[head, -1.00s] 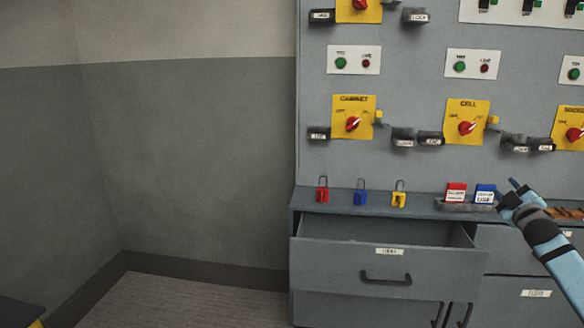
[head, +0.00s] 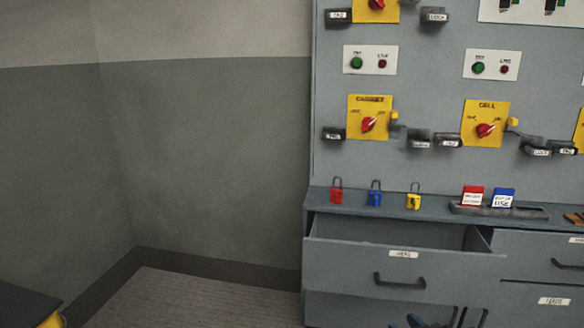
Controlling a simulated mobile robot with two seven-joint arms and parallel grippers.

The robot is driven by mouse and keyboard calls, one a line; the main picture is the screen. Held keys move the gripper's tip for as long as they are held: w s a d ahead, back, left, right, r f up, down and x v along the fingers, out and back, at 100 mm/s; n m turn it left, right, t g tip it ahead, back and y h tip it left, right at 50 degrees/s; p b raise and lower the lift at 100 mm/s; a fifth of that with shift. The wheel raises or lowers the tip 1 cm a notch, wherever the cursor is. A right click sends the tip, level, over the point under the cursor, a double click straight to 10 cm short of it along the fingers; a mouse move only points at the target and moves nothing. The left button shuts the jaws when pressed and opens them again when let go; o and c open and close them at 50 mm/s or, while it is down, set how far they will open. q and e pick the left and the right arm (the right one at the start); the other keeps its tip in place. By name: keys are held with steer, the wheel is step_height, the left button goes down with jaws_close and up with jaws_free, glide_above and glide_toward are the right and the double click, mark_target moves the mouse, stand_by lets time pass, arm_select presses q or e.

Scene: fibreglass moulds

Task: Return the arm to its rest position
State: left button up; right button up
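A small blue and black part of my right arm, apparently at the gripper (head: 428,322), shows at the bottom edge in front of the lower cabinet. Most of it is cut off by the frame, and whether the fingers are open or shut does not show. My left gripper is not in view.
The grey cabinet has a top drawer (head: 400,270) pulled open. Red (head: 337,195), blue (head: 375,198) and yellow (head: 414,201) padlocks stand on its ledge. Red (head: 473,197) and blue (head: 503,199) tags sit in a tray (head: 530,213).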

steer(key=s+a+r+m+y, duration=0.15)
steer(key=s+a+r, duration=0.25)
steer(key=s+a, duration=0.45)
steer(key=s+a+r+m+y, duration=0.1)
steer(key=s+a+r+y, duration=0.3)
steer(key=s, duration=0.8)
arm_select(q)
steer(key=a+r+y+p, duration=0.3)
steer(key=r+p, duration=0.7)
steer(key=p, duration=1.3)
arm_select(e)
step_height(320, 180, up, 11)
steer(key=d+h, duration=0.2)
steer(key=h, duration=0.3)
arm_select(q)
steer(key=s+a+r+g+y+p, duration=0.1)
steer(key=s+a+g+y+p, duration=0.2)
steer(key=p, duration=1.5)
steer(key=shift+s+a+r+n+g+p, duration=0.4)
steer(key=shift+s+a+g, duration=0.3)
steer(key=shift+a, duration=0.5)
arm_select(e)
steer(key=s+d+r+g+h, duration=0.1)
steer(key=s+d+g+h, duration=0.1)
steer(key=s+d+g, duration=0.2)
steer(key=shift+s+d, duration=0.25)
steer(key=shift+d, duration=0.55)
